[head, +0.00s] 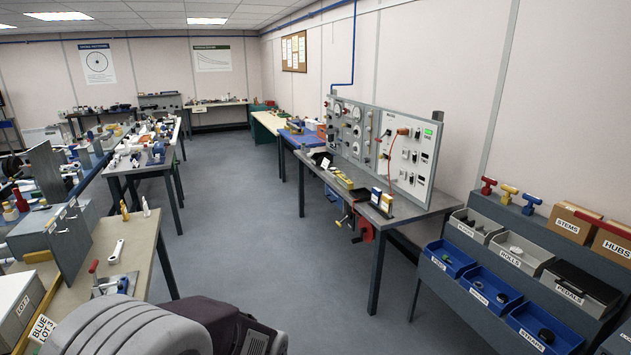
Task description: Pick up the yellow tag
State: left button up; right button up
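I cannot pick out one thing as the yellow tag for sure. A longer yellow strip (339,174) lies further back on the same bench. Neither of my grippers is in view.
A rack of blue and grey bins (490,292) stands at the right, with a yellow T-handle (508,192) on top. A cluttered workbench (140,258) is at the left. Large grey and black rounded shapes fill the bottom left. The grey floor (260,230) between the benches is clear.

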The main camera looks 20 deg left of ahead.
aim_at(125, 216)
jog(key=i+j+u, duration=0.2)
jog(key=i+u, duration=0.2)
jog(key=i+j+u, duration=0.1)
jog(key=i+u, duration=0.75)
jog(key=i, duration=1.3)
jog(key=i+u, duration=0.1)
jog(key=i, duration=1.15)
jog(key=i+j+u, duration=0.15)
jog(key=i, duration=0.25)
jog(key=i+j+u, duration=0.2)
jog(key=i, duration=0.25)
jog(key=i+j+u, duration=0.15)
jog(key=i, duration=0.3)
